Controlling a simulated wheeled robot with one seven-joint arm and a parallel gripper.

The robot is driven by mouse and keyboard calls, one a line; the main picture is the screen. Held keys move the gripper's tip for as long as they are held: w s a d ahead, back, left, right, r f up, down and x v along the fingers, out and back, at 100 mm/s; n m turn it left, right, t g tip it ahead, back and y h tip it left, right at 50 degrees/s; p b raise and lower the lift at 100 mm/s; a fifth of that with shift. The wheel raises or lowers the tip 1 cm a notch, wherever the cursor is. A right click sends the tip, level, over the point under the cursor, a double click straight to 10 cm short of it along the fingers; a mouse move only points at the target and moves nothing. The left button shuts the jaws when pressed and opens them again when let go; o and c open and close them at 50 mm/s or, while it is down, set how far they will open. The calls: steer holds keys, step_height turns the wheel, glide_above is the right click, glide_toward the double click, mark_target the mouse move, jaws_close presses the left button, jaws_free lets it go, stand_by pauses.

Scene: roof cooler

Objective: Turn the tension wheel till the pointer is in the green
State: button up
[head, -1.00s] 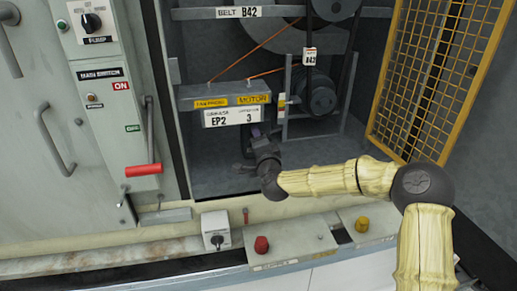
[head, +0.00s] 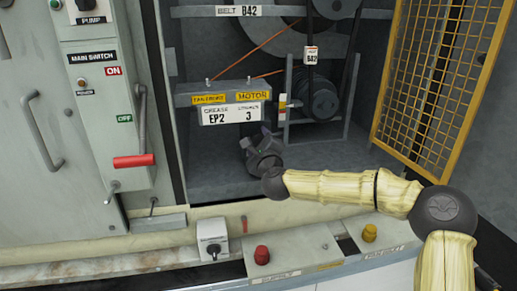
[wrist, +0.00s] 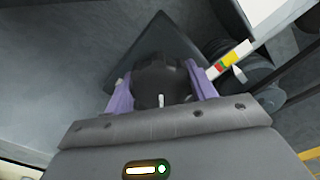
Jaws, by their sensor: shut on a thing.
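The tension wheel (wrist: 160,80) is a dark, round knob below the motor plate. In the wrist view it sits between the two purple fingers of my gripper (wrist: 160,95), which is shut on it. In the head view my gripper (head: 262,142) is at the wheel, under the EP2 label, and hides most of it. The tension scale (wrist: 225,62) is a pale strip with red, yellow and green marks, right of the wheel. A small white pointer (wrist: 238,73) lies beside its coloured part, seemingly by the yellow; I cannot tell exactly. The scale is tiny in the head view (head: 282,103).
A belt and motor pulley (head: 318,98) are behind the wheel. A yellow mesh guard (head: 440,90) stands open at the right. The main switch's red handle (head: 133,161) is at the left. Red (head: 262,255) and yellow (head: 370,233) buttons line the front ledge below my arm.

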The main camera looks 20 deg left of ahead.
steer(key=shift+f+m, duration=0.15)
steer(key=shift+m, duration=0.45)
steer(key=o, duration=1)
steer(key=shift+s+d, duration=0.1)
steer(key=v, duration=1.7)
steer(key=shift+s, duration=0.1)
